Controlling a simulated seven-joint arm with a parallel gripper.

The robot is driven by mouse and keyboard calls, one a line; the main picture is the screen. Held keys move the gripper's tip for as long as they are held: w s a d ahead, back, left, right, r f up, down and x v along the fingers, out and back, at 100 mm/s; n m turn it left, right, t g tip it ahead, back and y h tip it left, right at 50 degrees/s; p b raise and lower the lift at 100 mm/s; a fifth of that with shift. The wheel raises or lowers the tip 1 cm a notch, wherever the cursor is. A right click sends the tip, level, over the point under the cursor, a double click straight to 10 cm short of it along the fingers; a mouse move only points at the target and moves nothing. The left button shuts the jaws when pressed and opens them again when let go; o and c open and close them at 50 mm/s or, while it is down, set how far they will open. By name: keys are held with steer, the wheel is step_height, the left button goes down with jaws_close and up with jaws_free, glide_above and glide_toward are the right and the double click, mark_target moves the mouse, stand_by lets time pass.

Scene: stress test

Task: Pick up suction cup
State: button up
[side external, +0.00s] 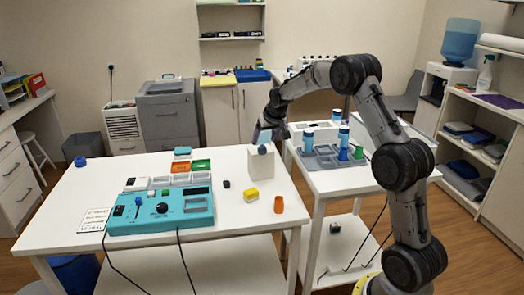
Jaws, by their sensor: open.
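My gripper (263,139) points down just above a white block (260,165) at the right side of the white table (120,185). It is open. A small dark-blue rounded piece (262,149) sits at the top of the block, right below the fingers; I cannot tell whether they touch it. No thing is clearly recognisable as a suction cup at this size. Other small pieces on the table are an orange cup-like piece (278,205), a blue round piece (80,161) at the far left, a yellow and white block (251,195) and a small black piece (226,184).
A teal control box (160,212) with trailing cables stands at the table's front left, with small coloured bins (201,166) behind it. A second table at right holds a grey tray (322,162) with blue bottles and a green piece. The table's left part is mostly clear.

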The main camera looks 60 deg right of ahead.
mark_target(263, 146)
steer(key=x, duration=0.5)
steer(key=shift+s+d+f, duration=0.1)
steer(key=shift+f, duration=0.05)
jaws_close()
